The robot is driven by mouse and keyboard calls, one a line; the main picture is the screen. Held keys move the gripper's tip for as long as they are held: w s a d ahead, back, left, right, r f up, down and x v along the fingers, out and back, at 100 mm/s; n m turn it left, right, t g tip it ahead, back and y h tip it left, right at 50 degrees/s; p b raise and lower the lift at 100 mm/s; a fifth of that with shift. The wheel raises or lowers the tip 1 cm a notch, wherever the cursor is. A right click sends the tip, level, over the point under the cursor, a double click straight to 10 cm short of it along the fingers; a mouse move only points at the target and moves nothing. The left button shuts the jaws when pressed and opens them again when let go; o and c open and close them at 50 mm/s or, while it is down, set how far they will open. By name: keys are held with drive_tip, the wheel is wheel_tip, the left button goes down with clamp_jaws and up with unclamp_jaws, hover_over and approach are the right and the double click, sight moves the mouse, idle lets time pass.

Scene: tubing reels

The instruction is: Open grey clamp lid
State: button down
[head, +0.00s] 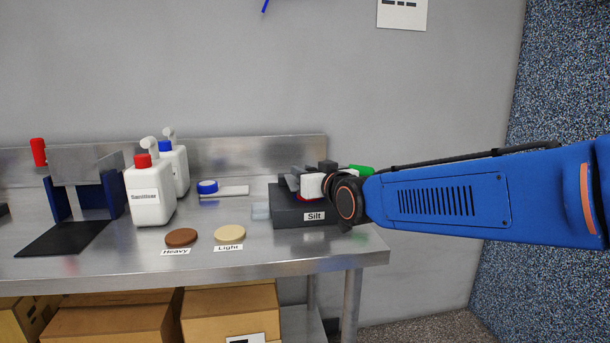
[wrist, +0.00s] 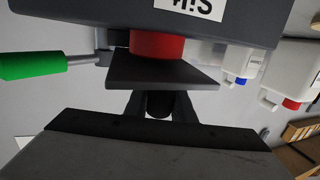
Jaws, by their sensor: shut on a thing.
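The dark grey box labelled "Silt" (head: 285,215) stands at the right end of the bench. It shows upside down in the wrist view (wrist: 125,10). A red round part (wrist: 157,44) sits on its top. A green handle (wrist: 30,65) on a metal rod reaches out to one side; in the head view the handle (head: 360,170) is partly behind my arm.
Left of the box lie a light disc (head: 230,233) and a brown disc (head: 181,236). A device with a red handle (head: 38,152) stands far left.

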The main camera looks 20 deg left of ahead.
drive_tip(key=shift+w+a+r+m+g+h, duration=0.25)
drive_tip(key=shift+w+r+g+h, duration=0.25)
drive_tip(key=shift+r+g+h, duration=0.25)
drive_tip(key=shift+w+a+r+m+g+h, duration=0.15)
drive_tip(key=shift+w+a+r+g+h, duration=0.25)
drive_tip(key=shift+r+g+h, duration=0.35)
drive_tip(key=w+r+g+h, duration=0.1)
drive_tip(key=w+a+r+g+h, duration=0.1)
drive_tip(key=g, duration=0.1)
drive_tip(key=shift+w+a+m, duration=0.2)
drive_tip(key=shift+w+m, duration=0.1)
drive_tip(key=shift+w+a+r+m+g+h, duration=0.2)
drive_tip(key=shift+w+a+g+h, duration=0.25)
drive_tip(key=shift+w+g+h, duration=0.45)
drive_tip(key=shift+w+a+r+m+g+h, duration=0.15)
drive_tip(key=shift+w+a+g+h, duration=0.4)
drive_tip(key=shift+g, duration=0.55)
drive_tip(key=shift+w, duration=0.15)
drive_tip(key=c, duration=1.5)
unclamp_jaws()
